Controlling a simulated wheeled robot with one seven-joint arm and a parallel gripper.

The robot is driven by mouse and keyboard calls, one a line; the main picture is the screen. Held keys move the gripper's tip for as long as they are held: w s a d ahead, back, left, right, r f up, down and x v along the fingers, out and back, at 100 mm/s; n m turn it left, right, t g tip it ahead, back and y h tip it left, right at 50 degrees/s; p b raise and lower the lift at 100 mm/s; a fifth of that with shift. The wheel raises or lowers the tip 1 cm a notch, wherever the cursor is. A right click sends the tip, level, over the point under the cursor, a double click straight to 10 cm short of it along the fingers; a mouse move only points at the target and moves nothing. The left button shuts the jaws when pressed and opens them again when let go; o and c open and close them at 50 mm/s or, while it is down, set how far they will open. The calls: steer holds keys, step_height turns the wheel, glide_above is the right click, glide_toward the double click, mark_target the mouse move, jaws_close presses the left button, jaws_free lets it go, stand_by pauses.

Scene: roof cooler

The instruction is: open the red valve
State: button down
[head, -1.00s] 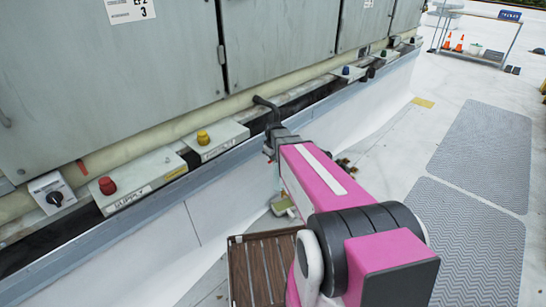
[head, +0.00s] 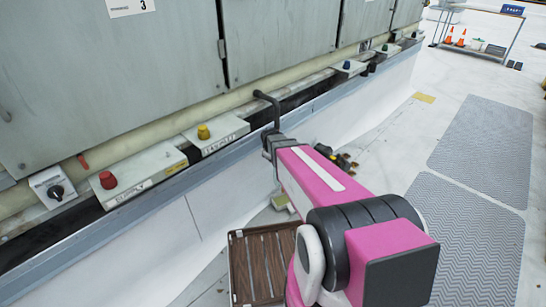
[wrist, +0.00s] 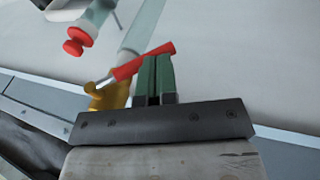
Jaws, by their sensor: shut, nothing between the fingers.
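In the wrist view, a red lever handle (wrist: 146,60) on a brass-yellow valve body (wrist: 106,96) lies just left of and beyond my fingers. The lever slants up to the right, across the line of the pale green pipe (wrist: 142,28). My gripper (wrist: 156,58) has dark green fingers, shut and empty. Its tips are close to the lever's outer end; I cannot tell whether they touch. A round red knob (wrist: 74,46) on a green fitting is at upper left. In the head view my arm hides the gripper and lever; small brass-coloured parts (head: 345,162) show beside it.
Grey cabinets (head: 120,85) stand along the left above a ledge. On it are a red button box (head: 140,172), a yellow button box (head: 218,134) and a rotary switch (head: 52,187). A brown slatted crate (head: 260,265) sits below. Grey mats (head: 482,150) lie on open floor at right.

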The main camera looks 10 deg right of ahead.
steer(key=shift+w+d+f+t+h, duration=0.15)
steer(key=shift+d+f+t+h, duration=0.05)
steer(key=shift+f+t+h, duration=0.7)
steer(key=shift+w+d+f, duration=0.3)
steer(key=shift+d+f, duration=0.1)
steer(key=shift+f, duration=0.1)
steer(key=shift+w+d+f, duration=0.3)
steer(key=shift+d+f, duration=0.1)
steer(key=shift+f, duration=0.1)
steer(key=shift+w+d+f, duration=0.4)
steer(key=shift+d+f, duration=0.05)
steer(key=shift+d, duration=0.15)
